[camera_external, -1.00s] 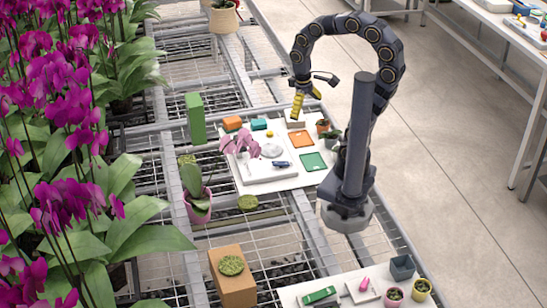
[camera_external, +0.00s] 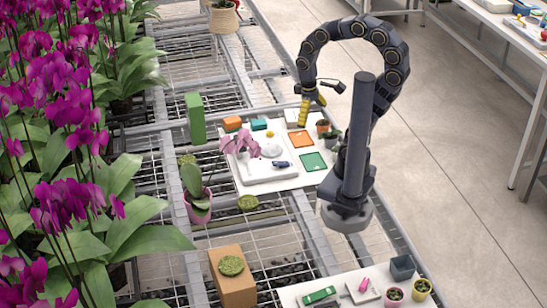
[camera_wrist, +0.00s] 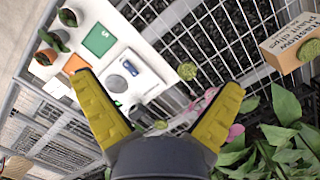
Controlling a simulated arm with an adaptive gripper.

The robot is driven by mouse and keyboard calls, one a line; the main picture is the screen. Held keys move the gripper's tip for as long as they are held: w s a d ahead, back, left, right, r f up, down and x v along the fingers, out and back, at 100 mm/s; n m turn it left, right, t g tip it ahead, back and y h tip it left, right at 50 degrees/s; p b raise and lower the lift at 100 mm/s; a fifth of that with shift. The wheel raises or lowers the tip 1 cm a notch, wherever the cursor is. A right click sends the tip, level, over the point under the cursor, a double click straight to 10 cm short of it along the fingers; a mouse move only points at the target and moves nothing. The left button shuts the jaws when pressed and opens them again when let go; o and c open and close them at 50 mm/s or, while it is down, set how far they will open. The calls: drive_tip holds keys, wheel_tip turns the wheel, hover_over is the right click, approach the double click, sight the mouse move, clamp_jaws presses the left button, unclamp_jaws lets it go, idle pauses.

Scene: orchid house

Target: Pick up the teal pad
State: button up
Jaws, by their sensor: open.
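A small teal pad-like block (camera_external: 259,124) lies on the white board (camera_external: 243,178), right of an orange block in the external view. I cannot clearly make it out in the wrist view. A flat green square (camera_external: 313,161) lies on the board's right side; it also shows at upper left in the wrist view (camera_wrist: 99,39). My gripper (camera_external: 303,121) hangs above the board's right back part, to the right of the teal block and apart from it. Its yellow fingers are spread wide and empty in the wrist view (camera_wrist: 160,82).
An orange block (camera_external: 232,123), an orange square (camera_external: 300,138), a white tray with a blue item (camera_external: 281,165) and small potted plants (camera_external: 323,127) share the board. A green box (camera_external: 195,118) and a pink orchid pot (camera_external: 198,206) stand to the left.

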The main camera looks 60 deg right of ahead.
drive_tip(key=w+d+f+m, duration=0.1)
drive_tip(key=w+d+m, duration=0.15)
drive_tip(key=w, duration=0.85)
drive_tip(key=m+t+h, duration=0.1)
drive_tip(key=m+t, duration=0.2)
drive_tip(key=m, duration=0.3)
hover_over(259, 122)
drive_tip(key=f, duration=2)
drive_tip(key=shift+s+a+f, duration=0.2)
drive_tip(key=shift+s+f, duration=0.05)
drive_tip(key=shift+s, duration=0.1)
drive_tip(key=shift+w+d+f, duration=0.1)
drive_tip(key=shift+d+f, duration=0.1)
drive_tip(key=shift+f, duration=0.15)
drive_tip(key=f, duration=0.7)
drive_tip(key=shift+w+f, duration=0.25)
drive_tip(key=shift+w, duration=0.05)
drive_tip(key=c, duration=1.2)
